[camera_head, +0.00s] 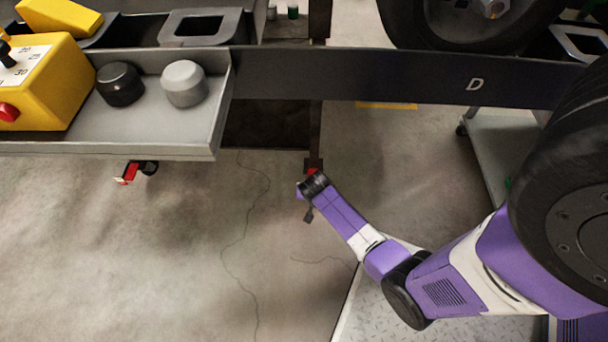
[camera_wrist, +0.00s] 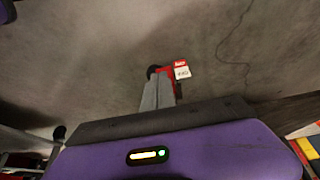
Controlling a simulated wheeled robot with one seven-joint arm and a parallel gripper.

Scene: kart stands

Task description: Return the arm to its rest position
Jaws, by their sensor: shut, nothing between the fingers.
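My purple and white arm (camera_head: 345,222) reaches in from the lower right in the head view, bent at a dark elbow joint. My gripper (camera_head: 308,216) is at its far end, small and dark, over open floor to the right of the grey tray. In the wrist view its grey fingers (camera_wrist: 158,92) are together with nothing between them. A red piece with a white tag (camera_wrist: 182,71) shows by the fingertips in that view; I cannot tell whether it is apart from them.
The grey tray (camera_head: 185,137) holds a yellow control box (camera_head: 62,85), a black knob (camera_head: 120,84) and a grey knob (camera_head: 184,83). A red piece (camera_head: 127,173) hangs below it. The dark beam marked D (camera_head: 400,78) crosses behind. A tyre (camera_head: 545,165) stands right. The lower-left floor is clear.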

